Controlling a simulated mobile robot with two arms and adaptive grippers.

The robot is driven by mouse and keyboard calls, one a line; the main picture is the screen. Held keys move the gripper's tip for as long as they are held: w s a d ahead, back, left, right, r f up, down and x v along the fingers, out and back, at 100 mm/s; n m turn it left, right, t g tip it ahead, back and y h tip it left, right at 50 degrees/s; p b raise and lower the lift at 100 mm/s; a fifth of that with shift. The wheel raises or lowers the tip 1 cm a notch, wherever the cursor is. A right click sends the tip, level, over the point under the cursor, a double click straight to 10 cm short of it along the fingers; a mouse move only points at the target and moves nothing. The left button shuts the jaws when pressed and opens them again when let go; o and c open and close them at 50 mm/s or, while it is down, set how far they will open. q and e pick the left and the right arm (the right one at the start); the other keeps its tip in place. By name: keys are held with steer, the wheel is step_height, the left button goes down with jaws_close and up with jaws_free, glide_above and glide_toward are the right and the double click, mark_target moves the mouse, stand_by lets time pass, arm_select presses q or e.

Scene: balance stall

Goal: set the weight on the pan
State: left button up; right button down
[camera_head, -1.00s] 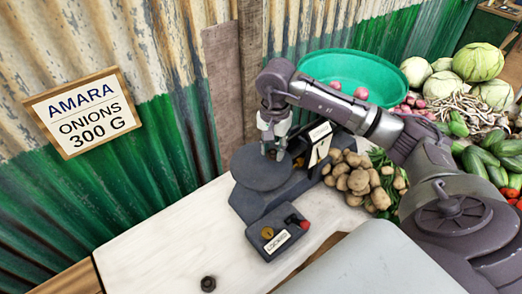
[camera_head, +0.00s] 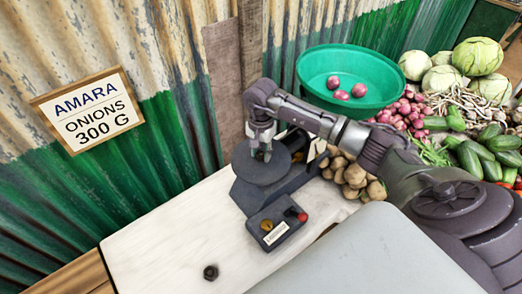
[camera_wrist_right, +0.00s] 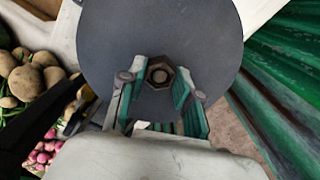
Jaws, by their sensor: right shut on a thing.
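My right gripper (camera_head: 262,152) is over the round dark grey pan (camera_head: 250,172) of the scale in the head view. In the right wrist view my right gripper (camera_wrist_right: 160,90) is shut on a dark hexagonal weight (camera_wrist_right: 160,72) with a round middle. The pan (camera_wrist_right: 110,40) fills the area behind the weight. I cannot tell whether the weight touches the pan. In the head view the fingers hide the weight. My left gripper is out of view.
A small dark nut-shaped piece (camera_head: 210,272) lies on the white table (camera_head: 165,240). A grey box (camera_head: 276,225) with red and yellow parts stands before the scale. Potatoes (camera_head: 355,175), a green basin (camera_head: 390,85) with onions and other vegetables lie to the right. A sign (camera_head: 90,110) hangs left.

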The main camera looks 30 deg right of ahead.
mark_target(261, 154)
steer(key=c, duration=0.8)
jaws_free()
steer(key=shift+f, duration=0.1)
steer(key=shift+r, duration=0.25)
steer(key=shift+w+r, duration=0.1)
steer(key=shift+r, duration=0.1)
step_height(261, 154, up, 12)
steer(key=b, duration=0.4)
steer(key=shift+f, duration=0.25)
steer(key=shift+f, duration=0.1)
